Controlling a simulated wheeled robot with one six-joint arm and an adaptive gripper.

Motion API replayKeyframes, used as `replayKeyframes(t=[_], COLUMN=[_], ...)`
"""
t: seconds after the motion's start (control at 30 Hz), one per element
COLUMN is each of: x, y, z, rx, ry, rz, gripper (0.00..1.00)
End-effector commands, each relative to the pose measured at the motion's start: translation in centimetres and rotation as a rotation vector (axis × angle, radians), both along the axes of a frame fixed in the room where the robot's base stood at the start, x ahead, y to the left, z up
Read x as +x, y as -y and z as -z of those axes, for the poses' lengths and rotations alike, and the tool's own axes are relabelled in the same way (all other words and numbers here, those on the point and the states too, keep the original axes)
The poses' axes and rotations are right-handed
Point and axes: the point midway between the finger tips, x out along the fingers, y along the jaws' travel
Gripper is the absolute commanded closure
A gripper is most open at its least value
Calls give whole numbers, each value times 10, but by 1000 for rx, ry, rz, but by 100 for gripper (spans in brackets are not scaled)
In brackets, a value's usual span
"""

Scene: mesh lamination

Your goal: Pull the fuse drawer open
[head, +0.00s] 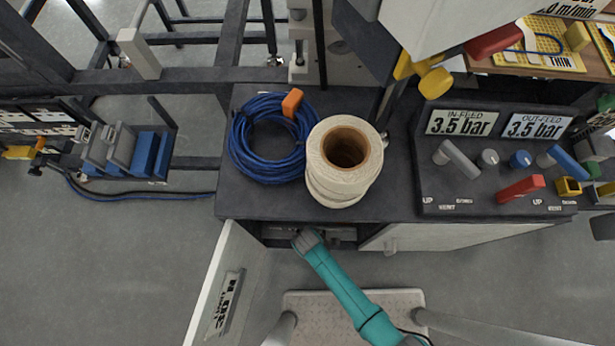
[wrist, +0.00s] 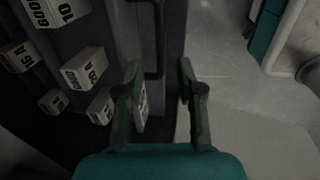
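My gripper (head: 306,240) reaches into the dark cabinet opening (head: 345,233) below the worktop in the head view. In the wrist view my gripper (wrist: 160,72) is open, with its two fingers apart. A dark bar handle (wrist: 157,40) stands just beyond the fingertips, nearer the left finger; I cannot tell whether they touch. It appears to belong to the fuse drawer, whose dark front (wrist: 173,35) runs behind it. White fuse blocks (wrist: 84,70) with ratings such as 20 A and 16 A sit on the left. A labelled white block shows partly behind the left finger.
An open cabinet door (head: 226,290) stands left of my arm; another white panel (head: 440,236) is on the right. The worktop above holds a blue cable coil (head: 262,150), a white roll (head: 338,175) and a control panel (head: 500,160). Grey floor (wrist: 225,70) lies right of the fingers.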

Motion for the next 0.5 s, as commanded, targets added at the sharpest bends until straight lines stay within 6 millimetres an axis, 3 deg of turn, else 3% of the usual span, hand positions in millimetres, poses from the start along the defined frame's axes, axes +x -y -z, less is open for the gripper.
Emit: replayKeyframes(t=[0.2, 0.5], x=[4, 6], y=[1, 0], z=[23, 30], rx=[-1, 1], ry=[-1, 0], rz=[1, 1], gripper=[63, 63])
